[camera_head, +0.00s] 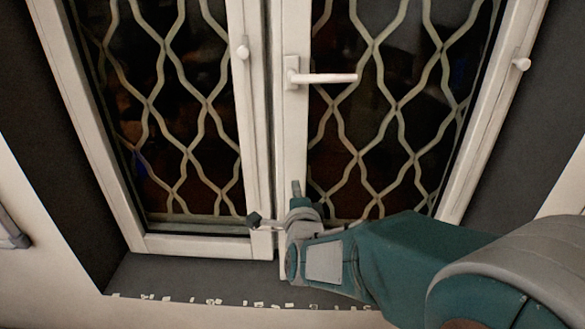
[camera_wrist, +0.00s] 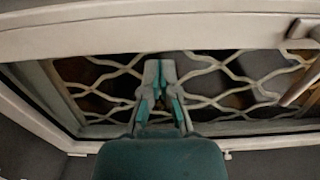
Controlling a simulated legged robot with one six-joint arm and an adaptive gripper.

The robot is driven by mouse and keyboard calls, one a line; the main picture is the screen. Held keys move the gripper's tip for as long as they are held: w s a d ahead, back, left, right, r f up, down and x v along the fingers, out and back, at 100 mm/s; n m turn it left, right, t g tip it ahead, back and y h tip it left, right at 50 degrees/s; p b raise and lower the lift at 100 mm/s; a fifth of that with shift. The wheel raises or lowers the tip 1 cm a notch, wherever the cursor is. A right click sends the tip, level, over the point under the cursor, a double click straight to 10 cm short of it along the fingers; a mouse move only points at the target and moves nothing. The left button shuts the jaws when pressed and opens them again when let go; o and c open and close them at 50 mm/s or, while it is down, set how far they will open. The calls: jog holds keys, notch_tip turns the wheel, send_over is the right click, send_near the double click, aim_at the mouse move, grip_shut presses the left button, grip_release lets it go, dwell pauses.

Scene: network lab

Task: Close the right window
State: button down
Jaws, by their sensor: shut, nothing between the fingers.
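The right window (camera_head: 292,135) has a white frame and dark glass with a wavy lattice. Its white lever handle (camera_head: 325,78) points right from the sash's left side. The right sash stands beside the left window (camera_head: 185,243), with a dark line between them; I cannot tell how far it is ajar. My gripper (camera_head: 274,214) is shut and empty at the lower middle, near where the two sashes meet. My arm hides the right sash's lower edge. In the wrist view, my gripper (camera_wrist: 159,76) lies in front of the lattice, below a white frame bar (camera_wrist: 150,36); contact is unclear.
A dark sill (camera_head: 190,275) runs below the windows, with small pale chips along its front edge. A small white knob (camera_head: 242,52) sits on the left sash, and another knob (camera_head: 521,64) is on the frame at right. Dark reveal walls flank the windows.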

aim_at(293, 163)
jog(key=w, duration=0.7)
jog(key=shift+w+d, duration=0.15)
jog(key=shift+w, duration=0.45)
jog(key=shift+a, duration=0.45)
jog(key=shift+w+d, duration=0.1)
jog(key=shift+w, duration=0.2)
jog(key=w+h, duration=0.1)
jog(key=w, duration=0.1)
jog(key=w+m+h, duration=0.1)
jog(key=w, duration=0.2)
jog(key=w+m+h, duration=0.1)
jog(key=w, duration=0.1)
jog(key=shift+w+r, duration=0.25)
jog(key=shift+w, duration=0.1)
